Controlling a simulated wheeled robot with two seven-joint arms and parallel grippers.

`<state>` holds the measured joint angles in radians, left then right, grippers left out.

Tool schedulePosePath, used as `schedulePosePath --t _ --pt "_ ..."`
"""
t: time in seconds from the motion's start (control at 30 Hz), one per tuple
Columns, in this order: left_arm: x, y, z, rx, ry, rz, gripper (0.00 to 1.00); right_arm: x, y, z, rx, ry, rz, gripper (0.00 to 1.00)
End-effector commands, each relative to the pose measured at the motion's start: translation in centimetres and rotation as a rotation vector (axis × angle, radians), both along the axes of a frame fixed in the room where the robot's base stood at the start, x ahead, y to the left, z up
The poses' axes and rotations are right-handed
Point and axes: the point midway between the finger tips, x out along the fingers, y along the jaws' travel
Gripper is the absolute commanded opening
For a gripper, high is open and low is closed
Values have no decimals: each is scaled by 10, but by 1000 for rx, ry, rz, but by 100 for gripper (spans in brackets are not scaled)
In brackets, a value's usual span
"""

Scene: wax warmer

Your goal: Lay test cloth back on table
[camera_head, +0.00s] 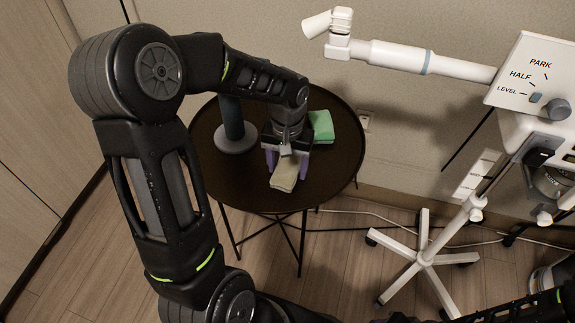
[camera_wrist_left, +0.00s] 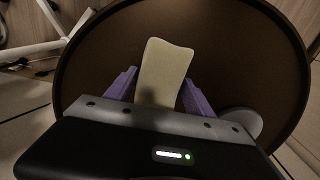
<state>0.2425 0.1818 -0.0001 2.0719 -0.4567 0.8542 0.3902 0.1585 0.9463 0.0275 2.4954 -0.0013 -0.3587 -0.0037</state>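A cream cloth (camera_head: 284,178), which I take as the test cloth, is at the front part of the round dark table (camera_head: 235,190). My left gripper (camera_head: 286,165) is above it, pointing down, with its two purple fingers spread apart. In the left wrist view the cloth (camera_wrist_left: 164,72) shows between the open fingers (camera_wrist_left: 158,88), and its near end is hidden behind the gripper body. It appears to lie on the tabletop; any contact with the fingers cannot be told. My right gripper is not in view.
A grey post with a round base (camera_head: 235,139) stands at the table's left. A white wheeled stand (camera_head: 422,258) with a control panel (camera_head: 535,75) is to the right. The table's front left is clear.

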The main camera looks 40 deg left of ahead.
Motion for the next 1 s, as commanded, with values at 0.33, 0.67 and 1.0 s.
schedulePosePath --t 0.33,0.67,1.0 --pt "0 0 1 0 0 0 71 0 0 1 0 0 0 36" --pt "1 1 35 2 -5 0 71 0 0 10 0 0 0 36" --pt "1 0 104 0 -4 0 71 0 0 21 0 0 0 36"
